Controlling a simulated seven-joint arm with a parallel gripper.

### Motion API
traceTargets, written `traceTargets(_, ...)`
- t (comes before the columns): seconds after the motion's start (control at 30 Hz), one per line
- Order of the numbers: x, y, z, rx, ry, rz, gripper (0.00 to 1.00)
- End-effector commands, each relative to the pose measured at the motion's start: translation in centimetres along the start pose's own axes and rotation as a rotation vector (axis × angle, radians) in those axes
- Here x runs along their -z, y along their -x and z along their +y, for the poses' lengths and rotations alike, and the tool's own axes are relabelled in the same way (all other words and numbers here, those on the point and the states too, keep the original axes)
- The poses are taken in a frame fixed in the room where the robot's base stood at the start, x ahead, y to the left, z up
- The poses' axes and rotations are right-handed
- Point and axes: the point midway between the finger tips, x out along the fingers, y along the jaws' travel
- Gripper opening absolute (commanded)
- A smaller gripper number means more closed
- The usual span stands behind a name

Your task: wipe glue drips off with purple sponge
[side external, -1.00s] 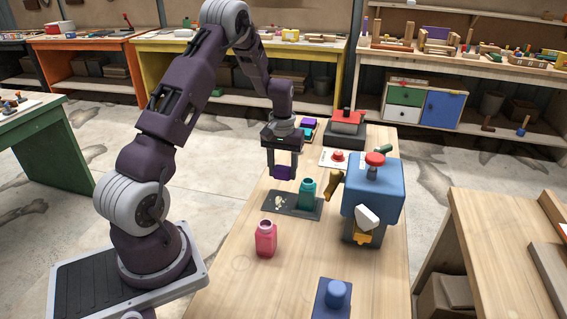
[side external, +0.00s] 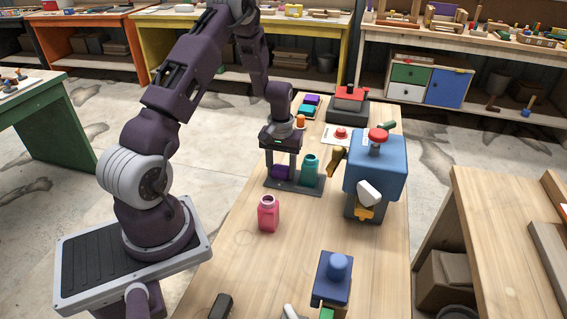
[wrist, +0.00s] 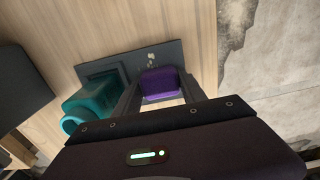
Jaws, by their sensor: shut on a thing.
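My gripper (side external: 282,180) is shut on the purple sponge (side external: 280,172), low over the dark mat (side external: 312,189). The sponge also shows between the fingers in the wrist view (wrist: 159,83). It appears to be at the mat surface, but I cannot tell if it touches. Pale glue drips (wrist: 149,58) show on the mat just beyond the sponge in the wrist view; the sponge and fingers may hide others. A teal bottle (side external: 309,171) stands on the mat to the right of the gripper, and it shows left of the fingers in the wrist view (wrist: 90,102).
A pink bottle (side external: 268,214) stands in front of the mat. A blue machine with a red knob (side external: 376,170) stands to the right. A blue block-like device (side external: 333,278) is near the front. A red-topped box (side external: 348,103) is at the back.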

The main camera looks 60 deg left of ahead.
Motion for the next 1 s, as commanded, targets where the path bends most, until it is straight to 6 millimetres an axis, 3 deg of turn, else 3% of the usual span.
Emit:
traceTargets(0.53, -5.0, 0.0, 0.0, 0.001, -0.002, -0.003, 0.1)
traceTargets(1.0, -0.3, 0.0, 0.0, 0.0, 0.0, 0.001, 0.1)
